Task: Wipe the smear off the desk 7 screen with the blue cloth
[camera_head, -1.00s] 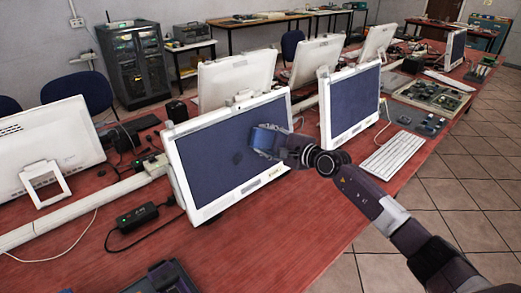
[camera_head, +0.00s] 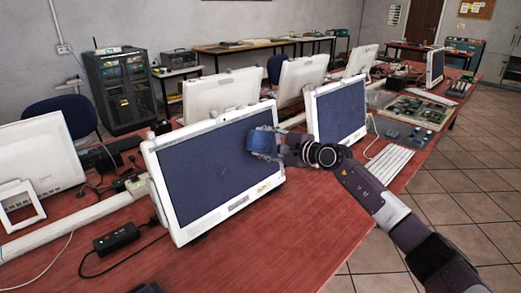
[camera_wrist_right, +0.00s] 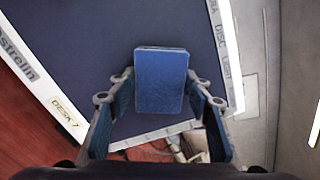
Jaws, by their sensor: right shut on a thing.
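The desk 7 screen (camera_head: 205,165) is a white-framed monitor with a dark blue display, tilted back on the red desk. Its "DESK 7" label (camera_wrist_right: 65,113) shows in the right wrist view. A small, faint dark smear (camera_head: 225,172) lies near the middle of the display. My right gripper (camera_head: 270,143) is shut on the folded blue cloth (camera_head: 260,140), at the right part of the display. In the right wrist view the cloth (camera_wrist_right: 161,82) sits between the fingers, in front of the display; I cannot tell whether it touches. My left gripper is out of view.
The red desk (camera_head: 280,235) is clear in front of the screen.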

